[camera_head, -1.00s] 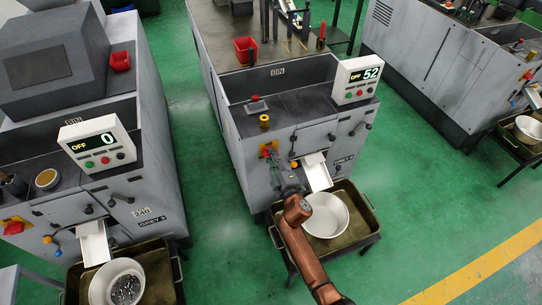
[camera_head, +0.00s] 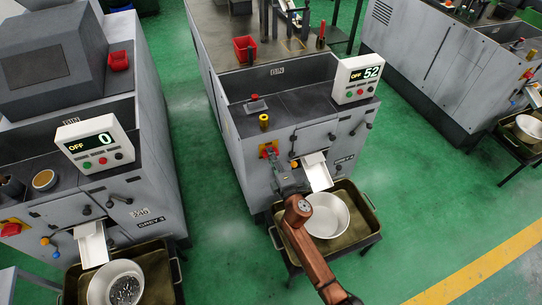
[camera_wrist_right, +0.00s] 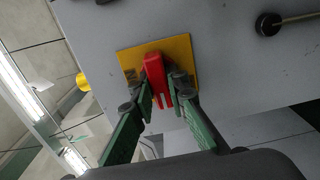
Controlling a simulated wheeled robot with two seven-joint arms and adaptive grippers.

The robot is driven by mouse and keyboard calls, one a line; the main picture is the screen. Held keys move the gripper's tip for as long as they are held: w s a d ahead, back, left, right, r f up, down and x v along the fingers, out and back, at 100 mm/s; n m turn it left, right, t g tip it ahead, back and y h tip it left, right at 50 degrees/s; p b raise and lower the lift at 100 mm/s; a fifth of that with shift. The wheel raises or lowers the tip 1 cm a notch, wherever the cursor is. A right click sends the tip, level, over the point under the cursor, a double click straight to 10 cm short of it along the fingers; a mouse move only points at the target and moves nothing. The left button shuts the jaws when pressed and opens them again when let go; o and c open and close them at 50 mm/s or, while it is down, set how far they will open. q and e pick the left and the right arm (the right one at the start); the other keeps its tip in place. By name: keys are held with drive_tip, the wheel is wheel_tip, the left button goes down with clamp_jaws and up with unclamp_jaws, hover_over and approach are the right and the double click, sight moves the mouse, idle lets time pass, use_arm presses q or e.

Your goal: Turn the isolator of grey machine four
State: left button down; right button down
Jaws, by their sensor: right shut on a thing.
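The middle grey machine (camera_head: 300,172) carries a small front label too small to read surely; the left machine's label reads GREY 3. The isolator is a red handle (camera_wrist_right: 155,72) on a yellow square plate (camera_wrist_right: 184,50) on the front panel. It also shows at the panel's left in the head view (camera_head: 269,150), partly hidden by my gripper. My right gripper (camera_wrist_right: 163,88) is shut on the red handle, with one green finger on each side of it. It also shows in the head view (camera_head: 274,163). My left gripper is not in view.
A white chute (camera_head: 317,172) and a white bowl (camera_head: 328,216) in an olive tray (camera_head: 367,200) are close right of my arm. A display box (camera_head: 356,80) reads OFF 52. The left grey machine (camera_head: 150,205) stands across a clear green aisle (camera_head: 205,170).

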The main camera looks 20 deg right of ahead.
drive_tip(key=shift+f, duration=0.1)
drive_tip(key=c, duration=2)
unclamp_jaws()
drive_tip(key=shift+o, duration=0.6)
drive_tip(key=s, duration=1.2)
drive_tip(key=shift+d, duration=0.2)
drive_tip(key=shift+d, duration=0.1)
